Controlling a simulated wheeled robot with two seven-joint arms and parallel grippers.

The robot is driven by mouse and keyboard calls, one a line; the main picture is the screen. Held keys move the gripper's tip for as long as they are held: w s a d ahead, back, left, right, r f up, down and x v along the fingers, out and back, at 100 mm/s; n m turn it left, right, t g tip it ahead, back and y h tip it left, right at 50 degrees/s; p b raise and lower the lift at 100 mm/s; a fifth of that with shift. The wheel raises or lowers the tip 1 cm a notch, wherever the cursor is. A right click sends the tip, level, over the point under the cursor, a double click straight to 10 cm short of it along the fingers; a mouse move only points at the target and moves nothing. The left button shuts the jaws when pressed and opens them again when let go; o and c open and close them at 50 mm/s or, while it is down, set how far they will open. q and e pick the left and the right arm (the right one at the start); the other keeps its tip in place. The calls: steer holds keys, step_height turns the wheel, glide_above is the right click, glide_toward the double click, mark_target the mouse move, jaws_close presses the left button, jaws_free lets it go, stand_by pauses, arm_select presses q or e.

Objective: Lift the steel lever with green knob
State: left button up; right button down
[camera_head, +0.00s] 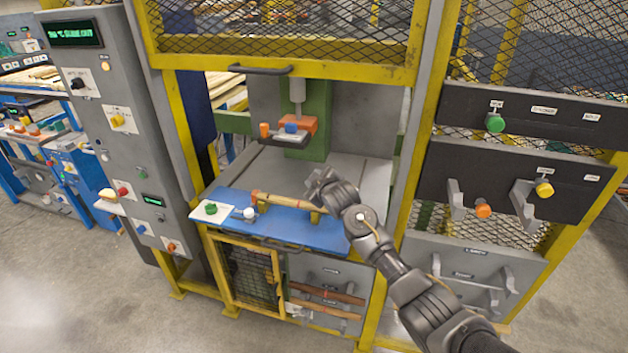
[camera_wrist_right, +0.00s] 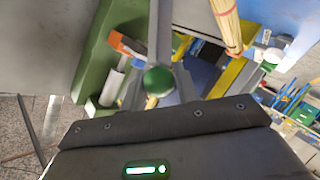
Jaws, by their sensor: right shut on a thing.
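In the right wrist view, the steel lever (camera_wrist_right: 160,35) runs down from the top edge and ends in a round green knob (camera_wrist_right: 158,81). The fingers of my right gripper (camera_wrist_right: 160,92) are at the knob end, one on each side, and are shut on the lever. In the head view, my right gripper (camera_head: 322,184) is over the right part of the blue bench plate (camera_head: 290,232), in front of the green press column (camera_head: 318,125). The lever it holds is hidden there by the gripper and wrist. My left gripper is not in view.
A wooden rod (camera_head: 285,201) lies above the blue plate, left of my gripper. Yellow frame posts (camera_head: 425,130) stand on both sides. A raised mesh guard (camera_head: 285,60) is above. Another green knob (camera_head: 495,122) is on the right panel. A grey control cabinet (camera_head: 130,150) stands left.

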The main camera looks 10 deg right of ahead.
steer(key=shift+w+r, duration=0.1)
steer(key=shift+r, duration=0.55)
steer(key=c, duration=1.4)
jaws_free()
steer(key=shift+o, duration=1.4)
steer(key=shift+s, duration=0.2)
steer(key=shift+o, duration=0.2)
steer(key=shift+s, duration=0.25)
steer(key=shift+w+f, duration=0.1)
steer(key=shift+f, duration=0.15)
steer(key=b+v, duration=0.2)
steer(key=v, duration=0.9)
steer(key=shift+b, duration=0.3)
